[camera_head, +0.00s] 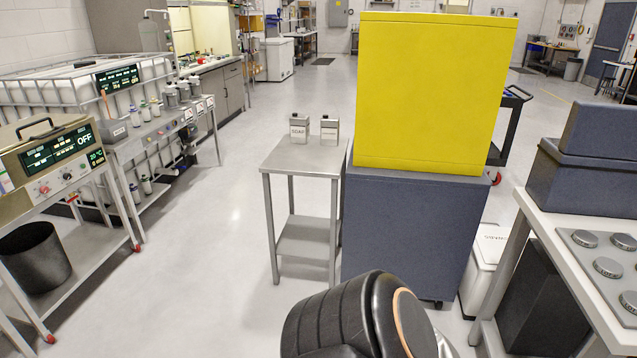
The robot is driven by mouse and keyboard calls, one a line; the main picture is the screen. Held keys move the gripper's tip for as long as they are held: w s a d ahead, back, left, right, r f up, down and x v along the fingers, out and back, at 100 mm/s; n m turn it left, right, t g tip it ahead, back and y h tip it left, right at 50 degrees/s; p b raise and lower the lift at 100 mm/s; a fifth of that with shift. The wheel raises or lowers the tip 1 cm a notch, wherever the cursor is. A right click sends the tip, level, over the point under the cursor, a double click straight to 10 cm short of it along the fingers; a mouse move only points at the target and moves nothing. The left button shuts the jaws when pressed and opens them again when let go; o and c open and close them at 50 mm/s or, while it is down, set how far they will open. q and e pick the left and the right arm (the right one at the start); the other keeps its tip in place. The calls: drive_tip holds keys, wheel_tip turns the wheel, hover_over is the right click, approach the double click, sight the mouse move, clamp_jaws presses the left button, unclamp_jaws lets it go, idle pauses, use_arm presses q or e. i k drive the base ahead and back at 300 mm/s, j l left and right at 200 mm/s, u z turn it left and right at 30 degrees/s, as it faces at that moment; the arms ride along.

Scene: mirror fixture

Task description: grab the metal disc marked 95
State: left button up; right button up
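Several round metal discs, one of them a disc (584,239) at the back left, sit on a light grey plate (582,256) at the right edge of the head view. Another disc (608,267) lies nearer, a third (623,242) is at the far right, and one more is cut close to the picture's edge. Any markings on them are too small to read, so I cannot tell which is 95. The plate is on a white table (560,243). Neither of my grippers is in view. A black rounded part at the bottom middle appears to be my own arm.
A dark blue cabinet (408,230) with a yellow box (432,95) on top stands ahead. A small steel table (305,165) with two canisters is beside it. Dark cases (588,180) sit behind the plate. Benches with instruments (60,165) line the left. The floor (200,240) between is clear.

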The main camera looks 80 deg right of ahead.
sight(584, 238)
drive_tip(key=i+l+z, duration=0.15)
drive_tip(key=z, duration=4.35)
